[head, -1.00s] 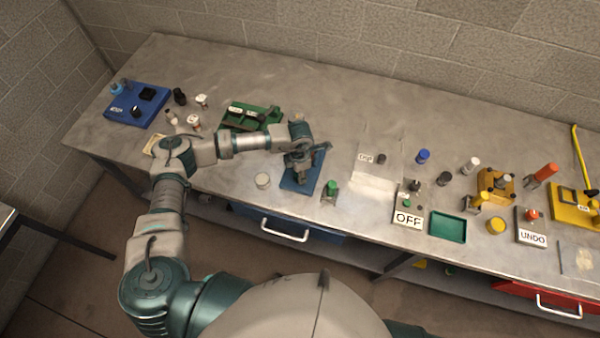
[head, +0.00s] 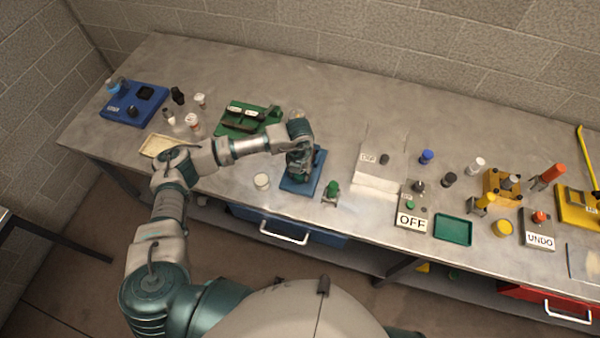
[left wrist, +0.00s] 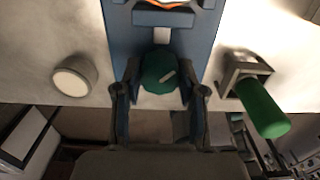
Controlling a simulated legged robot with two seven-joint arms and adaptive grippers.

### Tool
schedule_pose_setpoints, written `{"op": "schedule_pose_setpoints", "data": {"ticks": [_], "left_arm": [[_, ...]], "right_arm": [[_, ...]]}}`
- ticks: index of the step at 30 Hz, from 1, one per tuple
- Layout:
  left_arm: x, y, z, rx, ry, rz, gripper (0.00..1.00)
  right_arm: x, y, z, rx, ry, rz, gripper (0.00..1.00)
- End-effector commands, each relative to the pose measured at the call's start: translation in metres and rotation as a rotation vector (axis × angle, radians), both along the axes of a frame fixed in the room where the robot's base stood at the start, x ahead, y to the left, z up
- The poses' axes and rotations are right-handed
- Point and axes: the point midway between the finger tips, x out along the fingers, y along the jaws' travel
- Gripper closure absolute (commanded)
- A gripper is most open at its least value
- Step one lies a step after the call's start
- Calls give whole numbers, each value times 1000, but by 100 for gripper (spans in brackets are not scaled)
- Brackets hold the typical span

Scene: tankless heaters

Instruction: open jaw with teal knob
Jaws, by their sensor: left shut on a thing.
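A blue jaw fixture (head: 312,179) lies flat on the bench near its front edge. Its teal knob (left wrist: 158,72) shows in the left wrist view as a round dark teal cap with a pale mark on top. My left gripper (head: 299,175) is over the fixture, and in the left wrist view its two fingers (left wrist: 160,88) stand on either side of the knob, shut on it. In the head view the arm and gripper hide the knob and much of the fixture. My right gripper is not in view.
A clamp with a green handle (head: 332,190) stands close on the right of the fixture; the handle shows large in the wrist view (left wrist: 262,107). A round white-topped piece (head: 262,181) stands on the left. A green fixture (head: 245,118) lies behind. A blue drawer (head: 290,226) is below.

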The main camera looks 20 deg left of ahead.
Motion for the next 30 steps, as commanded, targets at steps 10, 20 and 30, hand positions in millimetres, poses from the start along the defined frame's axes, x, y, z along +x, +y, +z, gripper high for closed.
{"op": "schedule_pose_setpoints", "data": {"ticks": [10,20,30], "left_arm": [[-2,0,-1,0,4,305,95],[-2,0,-2,1,4,495,95],[-2,-1,-2,1,4,561,95]], "right_arm": [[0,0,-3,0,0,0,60],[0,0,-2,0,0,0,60],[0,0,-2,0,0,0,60]]}}
